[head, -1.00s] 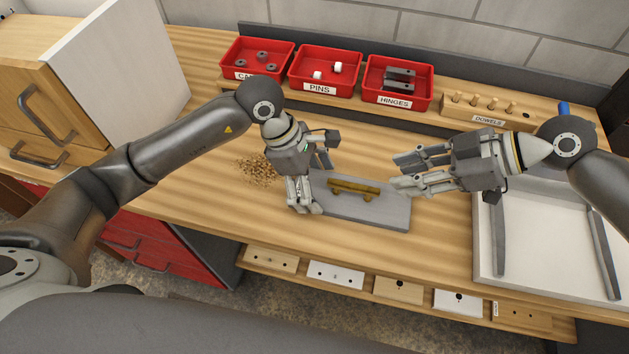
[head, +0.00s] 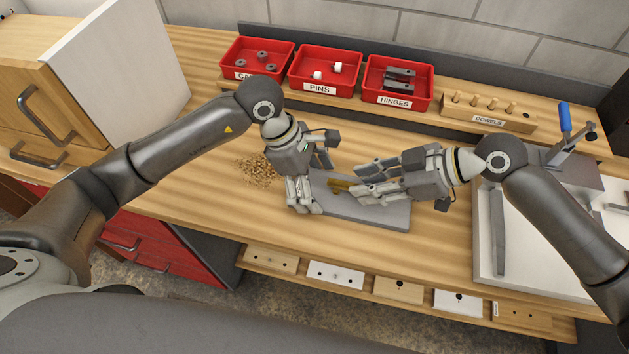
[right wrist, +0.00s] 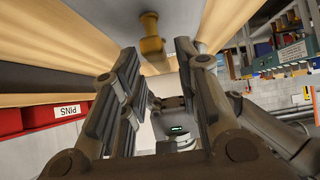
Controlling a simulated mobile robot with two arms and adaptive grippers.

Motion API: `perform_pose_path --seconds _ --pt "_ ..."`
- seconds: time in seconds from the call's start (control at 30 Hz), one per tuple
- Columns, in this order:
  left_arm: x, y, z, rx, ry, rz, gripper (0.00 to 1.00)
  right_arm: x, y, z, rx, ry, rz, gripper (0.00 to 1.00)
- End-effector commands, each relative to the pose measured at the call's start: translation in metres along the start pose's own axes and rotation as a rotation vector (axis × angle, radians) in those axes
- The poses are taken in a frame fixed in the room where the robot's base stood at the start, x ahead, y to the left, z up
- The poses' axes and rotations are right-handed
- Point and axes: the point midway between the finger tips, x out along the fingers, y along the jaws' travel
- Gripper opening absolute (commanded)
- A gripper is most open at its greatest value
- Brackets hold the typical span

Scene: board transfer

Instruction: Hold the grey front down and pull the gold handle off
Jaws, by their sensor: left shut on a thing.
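The grey front (head: 384,213) lies flat on the wooden bench. The gold handle (head: 339,186) is on top of it, mostly hidden behind my right gripper in the head view. In the right wrist view the handle (right wrist: 151,44) shows ahead, between and beyond the finger tips. My left gripper (head: 304,206) is shut on the grey front at its left end. My right gripper (head: 361,182) is open over the front, its fingers apart with nothing between them, close to the handle's right part.
Red bins of caps (head: 233,73), pins (head: 299,85) and hinges (head: 372,91) stand at the back, beside a dowel block (head: 461,117). Wood shavings (head: 258,169) lie left of the front. A white tray (head: 520,285) with grey bars is at the right.

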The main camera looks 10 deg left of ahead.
Motion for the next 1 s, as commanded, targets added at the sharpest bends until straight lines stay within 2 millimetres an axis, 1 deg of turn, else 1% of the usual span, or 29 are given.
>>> perform_pose_path --seconds 0.03,0.2,0.53,0.77,1.0 --pt "-0.001 0.000 0.000 0.000 -0.001 0.001 0.52 0.006 -0.001 0.000 0.001 0.001 -0.002 0.30" --pt "-0.001 0.000 0.000 0.000 -0.001 0.001 0.52 0.015 -0.001 0.000 0.000 0.000 -0.001 0.30" --pt "-0.001 0.000 0.001 0.001 -0.001 0.001 0.52 0.017 0.000 0.000 0.000 0.000 -0.001 0.30" --pt "-0.001 0.000 0.001 0.001 -0.001 0.001 0.52 0.017 0.000 0.000 0.000 0.000 -0.001 0.01" --pt "-0.001 0.000 0.001 0.001 -0.001 0.001 0.52 0.017 0.000 0.000 0.000 0.000 0.000 0.00"
